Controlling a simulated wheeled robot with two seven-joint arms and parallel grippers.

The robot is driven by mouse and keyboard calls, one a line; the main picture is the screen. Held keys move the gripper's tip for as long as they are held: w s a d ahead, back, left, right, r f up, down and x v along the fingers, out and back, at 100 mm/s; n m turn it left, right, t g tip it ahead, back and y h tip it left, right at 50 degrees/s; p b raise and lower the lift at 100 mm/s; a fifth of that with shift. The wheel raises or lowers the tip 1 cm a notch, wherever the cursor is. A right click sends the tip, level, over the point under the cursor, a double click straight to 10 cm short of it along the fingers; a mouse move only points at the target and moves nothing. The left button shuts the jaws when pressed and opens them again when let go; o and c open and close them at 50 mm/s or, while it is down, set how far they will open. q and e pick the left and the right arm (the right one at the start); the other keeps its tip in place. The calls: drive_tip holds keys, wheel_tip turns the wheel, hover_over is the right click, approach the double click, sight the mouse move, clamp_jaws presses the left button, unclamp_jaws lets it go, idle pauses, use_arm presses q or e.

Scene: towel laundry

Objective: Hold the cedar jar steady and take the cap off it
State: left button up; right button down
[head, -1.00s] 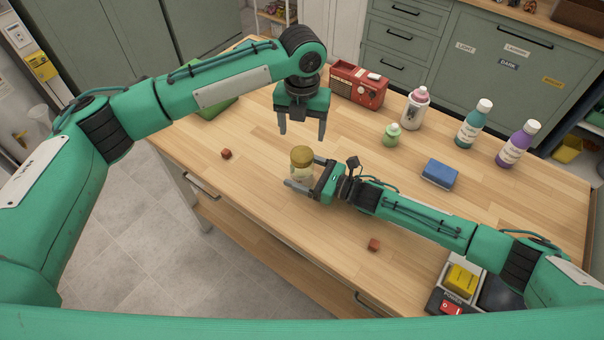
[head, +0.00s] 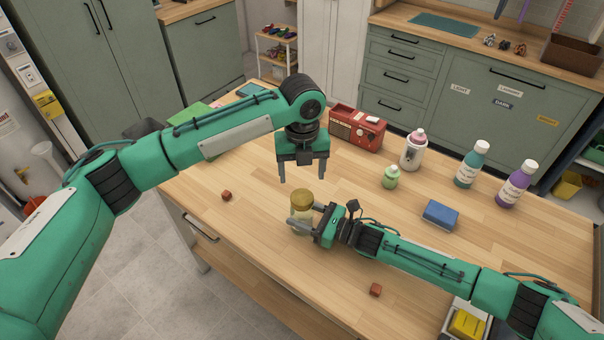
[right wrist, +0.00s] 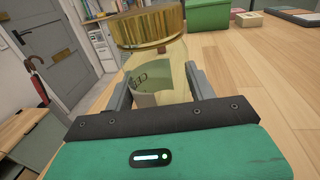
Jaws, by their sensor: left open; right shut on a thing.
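The cedar jar (head: 303,225) stands upright on the wooden table, with a pale yellowish body and a label. Its brown-gold cap (head: 301,198) sits on top. In the right wrist view the jar body (right wrist: 172,75) stands between the fingers, with the cap (right wrist: 147,28) above them. My right gripper (head: 304,219) is shut on the jar body from the right, below the cap. My left gripper (head: 302,178) points down with its fingers apart, empty, above and apart from the cap. It is not visible in the right wrist view.
A white bottle (head: 413,150), green bottle (head: 390,177), teal bottle (head: 472,163), purple bottle (head: 517,183) and blue sponge-like block (head: 440,214) are to the right. Small red-brown cubes (head: 226,195) lie on the table. The left front is mostly clear.

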sight(302, 197)
use_arm(q)
drive_tip(key=shift+f, duration=4)
drive_tip(key=shift+c, duration=0.2)
